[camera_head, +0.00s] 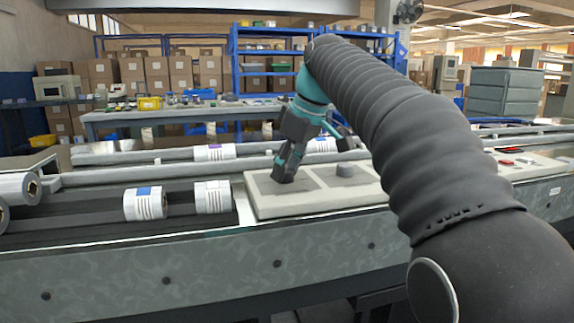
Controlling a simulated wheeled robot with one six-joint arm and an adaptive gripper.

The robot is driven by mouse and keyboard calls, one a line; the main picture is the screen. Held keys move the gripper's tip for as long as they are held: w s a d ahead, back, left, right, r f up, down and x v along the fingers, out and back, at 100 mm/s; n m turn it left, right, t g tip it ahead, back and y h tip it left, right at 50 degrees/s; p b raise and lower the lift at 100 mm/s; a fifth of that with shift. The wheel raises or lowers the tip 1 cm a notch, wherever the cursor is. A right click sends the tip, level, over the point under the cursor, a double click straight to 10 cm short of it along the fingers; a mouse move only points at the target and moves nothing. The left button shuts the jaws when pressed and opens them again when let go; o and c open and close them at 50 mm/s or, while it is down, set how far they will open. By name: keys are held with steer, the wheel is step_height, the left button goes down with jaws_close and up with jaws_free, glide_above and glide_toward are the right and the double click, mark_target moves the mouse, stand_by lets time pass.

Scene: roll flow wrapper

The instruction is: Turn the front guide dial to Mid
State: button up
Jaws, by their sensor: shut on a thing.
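My gripper (287,176) points down at the left part of a light panel (262,208) on the machine's front side. The sleeved arm reaches in from the right. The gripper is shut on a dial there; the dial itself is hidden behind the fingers. A second dial, a grey round knob (345,170), stands on the same panel to the right, apart from the gripper. Any marks or labels around the dials are too small to read.
White wrapped rolls (143,203) lie on the dark conveyor (90,226) left of the panel. Another roll (214,152) lies behind. A panel with red buttons (507,162) is at the right. A workbench (190,113) and blue shelving (233,75) stand behind.

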steer(key=m+h+p, duration=0.1)
steer(key=m, duration=0.2)
steer(key=m+t+p, duration=0.1)
steer(key=m+p, duration=0.1)
steer(key=m, duration=0.1)
steer(key=shift+s+a+r+t+h, duration=0.15)
steer(key=shift+t+h, duration=0.15)
steer(key=shift+h, duration=0.1)
steer(key=m+h+p, duration=0.2)
steer(key=m+p, duration=0.1)
steer(key=m, duration=0.2)
steer(key=shift+a, duration=0.1)
steer(key=m+h+p, duration=0.2)
steer(key=m, duration=0.3)
steer(key=shift+a+m, duration=0.1)
steer(key=shift+m, duration=0.3)
steer(key=m+g+h, duration=0.1)
steer(key=m, duration=0.4)
steer(key=shift+f+g+h, duration=0.2)
steer(key=shift+g+h, duration=0.2)
steer(key=shift+m, duration=0.4)
steer(key=o, duration=1.1)
steer(key=shift+w, duration=0.2)
steer(key=shift+o, duration=0.2)
steer(key=shift+r, duration=0.1)
steer(key=v, duration=1.1)
steer(key=shift+r, duration=0.35)
